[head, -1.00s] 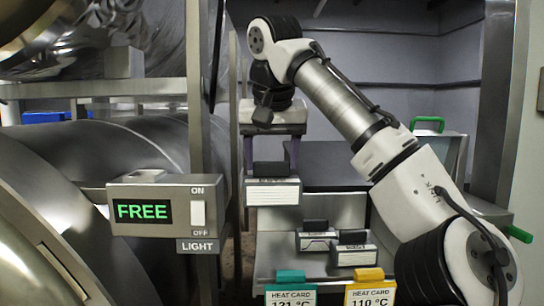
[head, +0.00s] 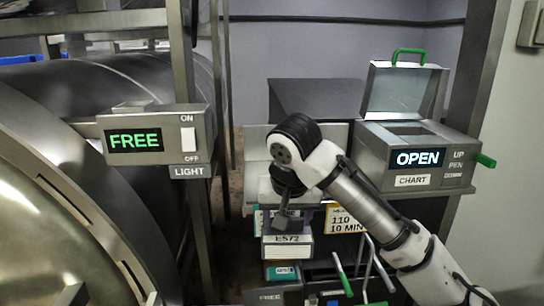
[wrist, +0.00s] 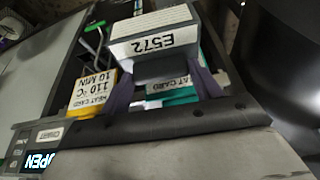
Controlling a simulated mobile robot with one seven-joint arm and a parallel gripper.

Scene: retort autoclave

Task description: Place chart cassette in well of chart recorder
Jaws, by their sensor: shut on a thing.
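The chart cassette (head: 287,250), a grey block with a white label reading E572, hangs upright below my gripper (head: 288,222). My gripper is shut on it; in the wrist view the cassette (wrist: 155,38) sits between the dark purple fingers (wrist: 163,88). The chart recorder (head: 376,178) is a grey box at the right with a lit OPEN display and a CHART label. Its clear lid (head: 403,90) with a green handle is raised, and the well (head: 408,131) on top shows as an opening. The gripper and cassette are left of the recorder and lower in the picture, apart from it.
A green lever (head: 485,160) sticks out of the recorder's right side. A light-switch box reading FREE (head: 155,140) and a large steel vessel (head: 60,200) stand at the left.

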